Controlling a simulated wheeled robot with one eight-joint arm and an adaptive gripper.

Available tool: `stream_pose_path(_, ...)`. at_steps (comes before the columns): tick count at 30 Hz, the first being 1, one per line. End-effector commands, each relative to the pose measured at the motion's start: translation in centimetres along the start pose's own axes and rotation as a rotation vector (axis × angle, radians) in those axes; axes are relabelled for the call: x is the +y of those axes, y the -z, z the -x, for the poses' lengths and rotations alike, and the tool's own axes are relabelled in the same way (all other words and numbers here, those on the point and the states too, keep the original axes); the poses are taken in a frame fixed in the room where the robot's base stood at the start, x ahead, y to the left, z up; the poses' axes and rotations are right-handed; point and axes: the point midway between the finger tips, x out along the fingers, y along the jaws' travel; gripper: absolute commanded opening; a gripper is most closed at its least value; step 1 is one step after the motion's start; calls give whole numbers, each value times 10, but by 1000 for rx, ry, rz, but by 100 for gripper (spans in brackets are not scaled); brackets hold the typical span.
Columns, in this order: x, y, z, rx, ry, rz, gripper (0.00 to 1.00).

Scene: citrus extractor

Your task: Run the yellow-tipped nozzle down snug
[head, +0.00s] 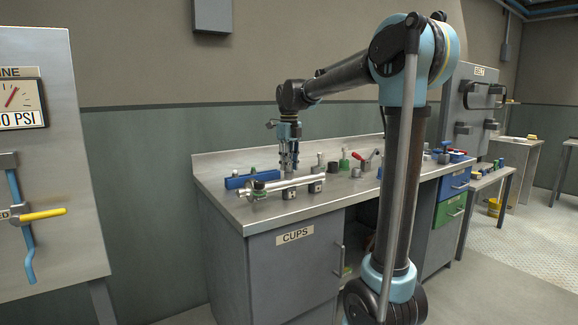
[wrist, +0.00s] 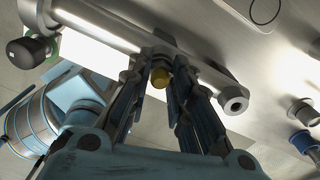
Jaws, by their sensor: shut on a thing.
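The yellow-tipped nozzle (wrist: 160,76) shows in the wrist view between my fingertips, at the side of a silvery pipe (wrist: 103,32). My gripper (head: 289,167) points down over the bench in the head view, and its fingers (wrist: 162,72) are closed around the nozzle. Only the yellow end of the nozzle shows clearly. Its seat in the pipe is hidden by the fingers, so I cannot tell how far in it sits. In the head view the nozzle is hidden behind my fingers. The pipe (head: 300,182) lies level on grey support blocks (head: 289,193).
A blue rack (head: 238,182) lies behind the pipe's left end. The bench's front strip (head: 330,201) is clear. A wall panel with a gauge (head: 22,97) stands at far left.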

Motion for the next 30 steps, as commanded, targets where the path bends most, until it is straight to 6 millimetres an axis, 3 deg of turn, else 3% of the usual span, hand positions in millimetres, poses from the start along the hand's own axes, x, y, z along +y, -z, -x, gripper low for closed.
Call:
stream_pose_path(26,-2,-2,0,-4,3,-211,0)
stream_pose_path(27,-1,-2,0,-4,3,-210,22)
stream_pose_path(28,-1,-2,0,-3,3,-210,29)
stream_pose_path(30,-1,-2,0,-3,3,-210,31)
